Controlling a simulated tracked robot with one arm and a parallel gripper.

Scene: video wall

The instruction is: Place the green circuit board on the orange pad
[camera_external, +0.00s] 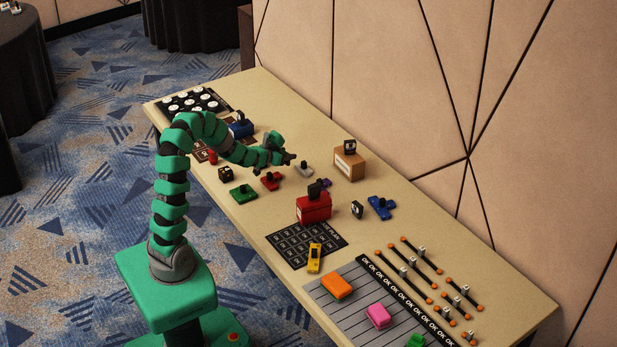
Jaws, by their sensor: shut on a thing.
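The green circuit board (243,193) has a dark knob on top and lies near the table's front edge, left of a red board (271,180). The orange pad (336,286) is a thick rounded block on a grey lined mat (322,301) at the near end of the table. My gripper (290,159) is far from the pad, up and right of the green board and apart from it. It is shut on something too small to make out. Its tips are close beside a pale grey board with a knob (304,169); I cannot tell whether they touch it.
A red box (314,208) and a black grid mat (307,244) with a yellow device (315,258) lie between the boards and the orange pad. A wooden block (349,163) and a blue part (380,207) stand nearer the wall. A pink pad (378,316) is beside the orange one.

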